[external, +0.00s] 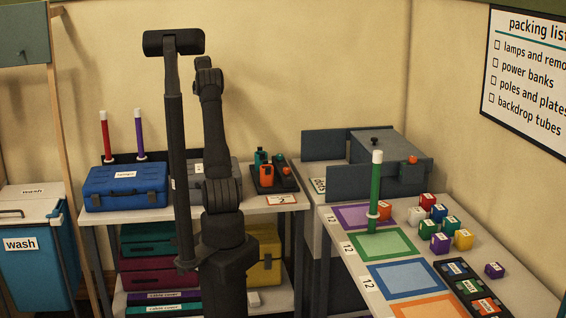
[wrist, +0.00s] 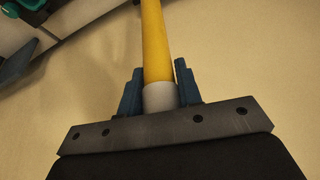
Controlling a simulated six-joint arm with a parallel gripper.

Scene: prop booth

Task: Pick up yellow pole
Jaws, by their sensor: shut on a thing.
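The yellow pole (wrist: 154,45) shows in the wrist view, running up from between the fingers to the top edge. Its pale grey end section (wrist: 159,97) sits between the two blue fingers of my gripper (wrist: 158,92). My gripper is shut on the pole.
A green pole (external: 375,190) stands upright on the right table near the colored mats. Red (external: 105,135) and purple (external: 139,132) poles stand behind the blue case (external: 126,186). Several colored blocks (external: 440,213) lie on the right table.

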